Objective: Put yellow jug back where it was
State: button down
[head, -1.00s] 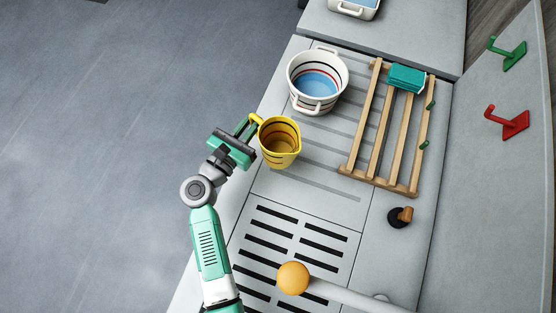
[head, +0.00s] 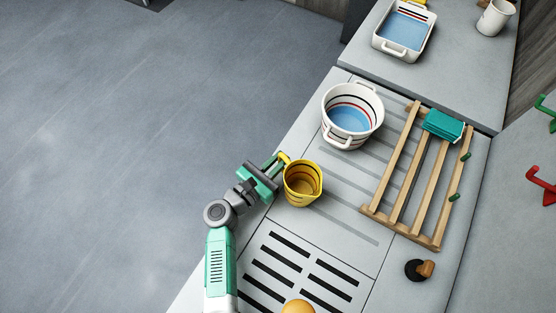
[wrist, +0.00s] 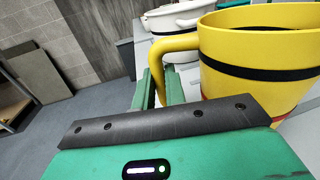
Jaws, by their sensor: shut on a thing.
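The yellow jug (head: 303,184) has dark bands and an open top, and stands upright in the head view. My gripper (head: 279,162) is at its left side, shut on the jug's handle. In the wrist view the jug (wrist: 262,55) fills the right, and its yellow handle runs down between the green fingers (wrist: 160,90). The jug's base is hidden in the wrist view. From the head view I cannot tell whether the jug touches the grey counter (head: 330,228) or is held just above it.
A white pot (head: 352,116) with blue inside stands behind the jug. A wooden rack (head: 410,185) with a teal block (head: 443,126) lies to the right. A white tray (head: 404,32) and a white mug (head: 495,18) are at the back. Dark slots and an orange ball (head: 297,307) lie in front.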

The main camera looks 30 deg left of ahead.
jog(key=c, duration=1.5)
grip_release()
jog(key=shift+f, duration=0.1)
jog(key=shift+o, duration=0.2)
jog(key=shift+r+p, duration=0.35)
jog(key=shift+p, duration=0.05)
jog(key=shift+f+p+v, duration=0.2)
jog(key=shift+p+v, duration=0.25)
jog(key=shift+v, duration=2.35)
